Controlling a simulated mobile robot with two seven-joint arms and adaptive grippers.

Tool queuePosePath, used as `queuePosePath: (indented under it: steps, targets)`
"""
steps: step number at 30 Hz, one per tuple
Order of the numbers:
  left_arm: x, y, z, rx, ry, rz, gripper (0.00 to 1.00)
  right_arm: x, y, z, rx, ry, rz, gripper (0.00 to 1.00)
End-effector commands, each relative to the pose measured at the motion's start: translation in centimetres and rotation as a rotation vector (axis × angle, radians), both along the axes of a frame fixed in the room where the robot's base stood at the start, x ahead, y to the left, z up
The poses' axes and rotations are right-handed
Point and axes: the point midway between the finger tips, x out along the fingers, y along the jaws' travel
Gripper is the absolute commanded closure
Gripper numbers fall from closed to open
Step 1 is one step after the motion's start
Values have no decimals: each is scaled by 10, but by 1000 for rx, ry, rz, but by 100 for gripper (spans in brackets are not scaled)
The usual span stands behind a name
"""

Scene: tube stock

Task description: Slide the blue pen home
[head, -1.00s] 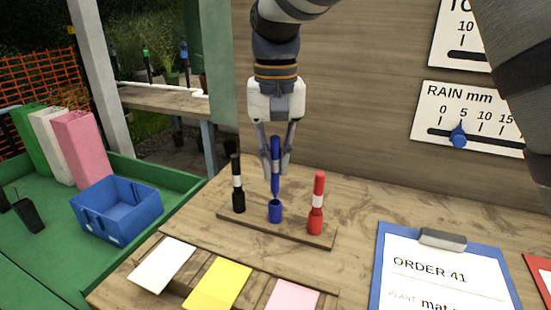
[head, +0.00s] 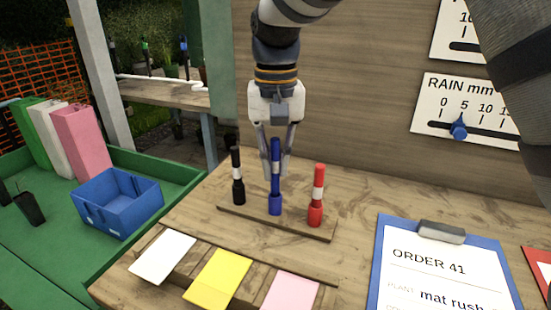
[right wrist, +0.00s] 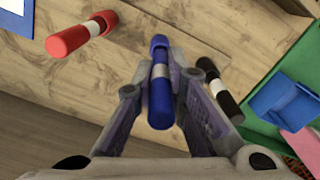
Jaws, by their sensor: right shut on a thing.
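The blue pen (head: 275,158) stands upright in the blue holder (head: 275,206), in the middle of a wooden strip (head: 297,227). Its lower end is inside the holder, with no gap showing above the rim. My right gripper (head: 274,173) points down and is shut on the blue pen. The right wrist view shows the pen (right wrist: 160,105) between the two fingers, with its white band near the holder (right wrist: 159,43). A black pen (head: 237,175) stands at the left of the strip and a red pen (head: 318,190) at the right. My left gripper is out of view.
White, yellow and pink cards (head: 218,279) lie in front of the strip. A clipboard (head: 440,236) lies to the right. A blue crate (head: 117,203) sits in the green tray at left. A rain gauge board (head: 468,106) is on the back wall.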

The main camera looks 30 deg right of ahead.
Motion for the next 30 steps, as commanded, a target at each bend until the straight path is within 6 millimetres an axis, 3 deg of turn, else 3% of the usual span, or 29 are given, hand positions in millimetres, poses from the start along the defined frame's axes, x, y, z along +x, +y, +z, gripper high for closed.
queuePosePath:
  steps: [18, 25, 26, 27, 28, 30]
  targets:
    - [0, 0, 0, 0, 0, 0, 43, 0, 0, -30, 1, 2, 0, 100]
    - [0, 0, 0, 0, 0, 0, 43, 0, 0, -31, 0, 1, 0, 100]
    - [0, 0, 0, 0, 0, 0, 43, 0, 0, -31, 0, 1, 0, 81]
    - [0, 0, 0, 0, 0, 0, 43, 0, 0, -31, 0, 1, 0, 72]
    - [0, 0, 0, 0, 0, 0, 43, 0, 0, -31, 0, 1, 0, 65]
    - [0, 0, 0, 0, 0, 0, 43, 0, 0, -31, 0, 1, 0, 64]
